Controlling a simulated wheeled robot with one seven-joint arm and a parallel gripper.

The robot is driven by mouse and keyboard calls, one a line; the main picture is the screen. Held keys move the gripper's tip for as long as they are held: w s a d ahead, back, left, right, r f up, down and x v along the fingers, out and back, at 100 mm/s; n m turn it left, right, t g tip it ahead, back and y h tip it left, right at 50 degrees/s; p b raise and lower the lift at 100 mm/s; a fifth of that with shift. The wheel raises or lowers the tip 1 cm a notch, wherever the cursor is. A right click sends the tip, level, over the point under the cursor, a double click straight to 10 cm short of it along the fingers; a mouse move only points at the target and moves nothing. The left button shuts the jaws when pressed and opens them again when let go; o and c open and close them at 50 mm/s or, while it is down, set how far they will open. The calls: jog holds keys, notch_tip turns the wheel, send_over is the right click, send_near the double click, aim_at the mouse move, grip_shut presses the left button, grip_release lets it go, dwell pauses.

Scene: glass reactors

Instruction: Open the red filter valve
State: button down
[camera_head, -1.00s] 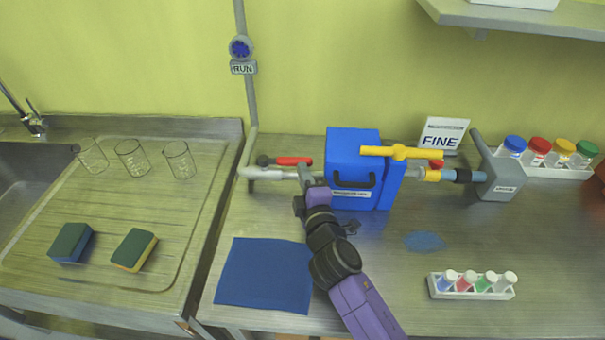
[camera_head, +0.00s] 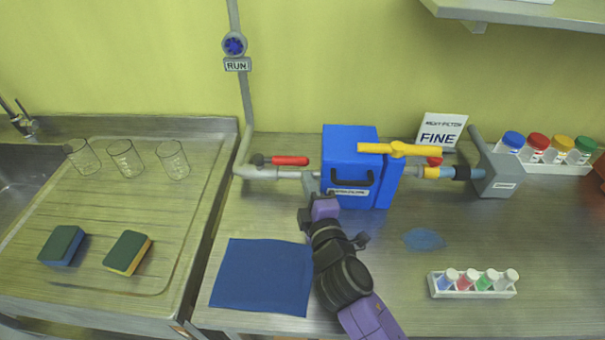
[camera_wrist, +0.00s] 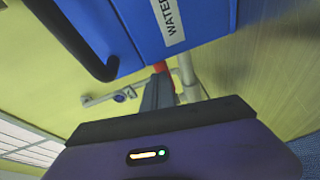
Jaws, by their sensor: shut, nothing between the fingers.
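A red valve handle (camera_head: 290,160) lies lengthwise along the grey pipe (camera_head: 262,173), left of the blue filter box (camera_head: 350,150). Its dark pivot end is at the left. A second, small red piece (camera_head: 434,161) shows right of the box, partly behind the yellow handle (camera_head: 397,149). My gripper (camera_head: 311,180) is shut and empty at the box's lower left corner, just in front of the pipe and below the red handle's right end. In the wrist view the shut fingers (camera_wrist: 158,92) point toward a bit of red (camera_wrist: 160,67); contact cannot be told.
The box's dark front handle (camera_head: 353,180) is close right of my gripper. A blue cloth (camera_head: 262,276) lies at the front left, and a vial rack (camera_head: 472,285) at the front right. A round RUN button (camera_head: 234,44) sits on the upright pipe.

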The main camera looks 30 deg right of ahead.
jog(key=shift+a+v, duration=0.15)
jog(key=shift+v, duration=0.85)
jog(key=shift+a+v, duration=0.2)
jog(key=shift+v, duration=0.8)
jog(key=shift+w, duration=0.15)
jog(key=shift+a, duration=0.1)
